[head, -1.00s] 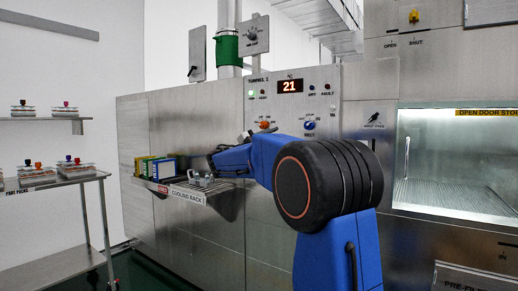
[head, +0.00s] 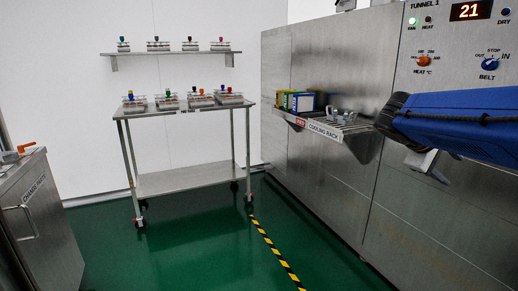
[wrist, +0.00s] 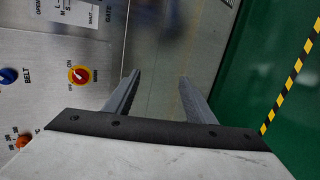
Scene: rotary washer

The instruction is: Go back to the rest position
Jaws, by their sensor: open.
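My gripper (wrist: 158,92) is open and empty in the wrist view, its two grey fingers apart with only blurred steel panel and floor beyond them. In the head view my blue arm reaches in from the right edge, in front of the steel washer (head: 310,150). A pale part of my arm's end shows below its black joint, but the fingers cannot be made out there. The arm's end is just right of the cooling rack (head: 325,128) and looks apart from it.
The rack carries green, yellow and blue boxes (head: 302,101) and grey metal parts (head: 342,116). A wheeled cart (head: 185,180) with several fixtures stands left, below a wall shelf (head: 170,54). A change parts cabinet (head: 50,225) is at far left. Green floor (head: 190,245) between is clear.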

